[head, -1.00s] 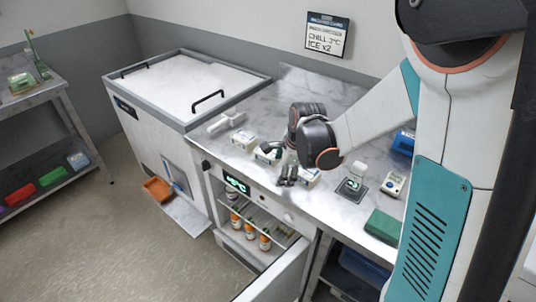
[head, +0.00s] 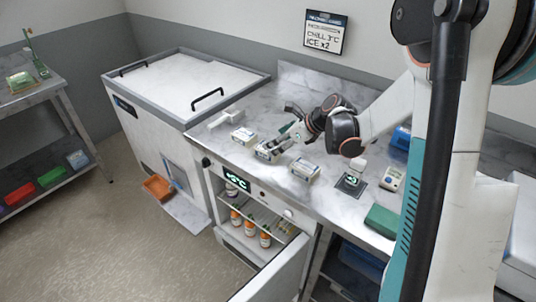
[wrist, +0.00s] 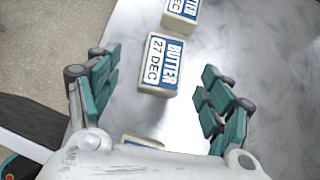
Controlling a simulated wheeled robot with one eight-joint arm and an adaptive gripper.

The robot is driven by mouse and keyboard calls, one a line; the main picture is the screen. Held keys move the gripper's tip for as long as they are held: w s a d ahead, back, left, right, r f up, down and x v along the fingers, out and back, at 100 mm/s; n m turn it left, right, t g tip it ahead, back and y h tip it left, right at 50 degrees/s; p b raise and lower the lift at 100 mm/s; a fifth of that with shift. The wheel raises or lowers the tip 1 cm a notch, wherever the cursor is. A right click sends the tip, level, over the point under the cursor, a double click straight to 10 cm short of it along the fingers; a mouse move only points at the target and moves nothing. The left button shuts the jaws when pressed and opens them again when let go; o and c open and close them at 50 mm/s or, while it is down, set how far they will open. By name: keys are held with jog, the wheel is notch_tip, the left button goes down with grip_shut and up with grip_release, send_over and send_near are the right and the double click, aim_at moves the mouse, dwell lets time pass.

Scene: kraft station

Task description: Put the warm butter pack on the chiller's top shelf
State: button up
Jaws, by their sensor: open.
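Three white-and-blue butter packs lie in a row on the steel counter: a left one (head: 243,136), a middle one (head: 266,155) and a right one (head: 304,169). I cannot tell by sight which is warm. My gripper (head: 279,146) is open, just above the middle pack. In the wrist view, this pack (wrist: 158,65), labelled "BUTTER 27 DEC", lies ahead between the spread teal fingers (wrist: 158,92), not touching them. Another pack shows at the top (wrist: 181,14) and one is cut off at the bottom (wrist: 142,143). The chiller (head: 273,194) below the counter stands open, its top shelf (head: 262,216) partly visible.
A scale-like pad (head: 350,183), a small meter (head: 392,179) and a green box (head: 382,222) occupy the right counter. A white-topped chest (head: 190,85) stands left.

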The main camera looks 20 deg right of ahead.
aim_at(259, 151)
jog(key=shift+d+f+b+x, duration=0.15)
jog(key=shift+b+x, duration=0.25)
jog(key=shift+x, duration=0.6)
jog(key=shift+d+f+b+x, duration=0.15)
jog(key=shift+b+x, duration=0.25)
jog(key=shift+x, duration=0.65)
jog(key=shift+d+r+b+x, duration=0.15)
jog(key=shift+b+x, duration=0.25)
jog(key=shift+x, duration=0.6)
jog(key=c, duration=1.4)
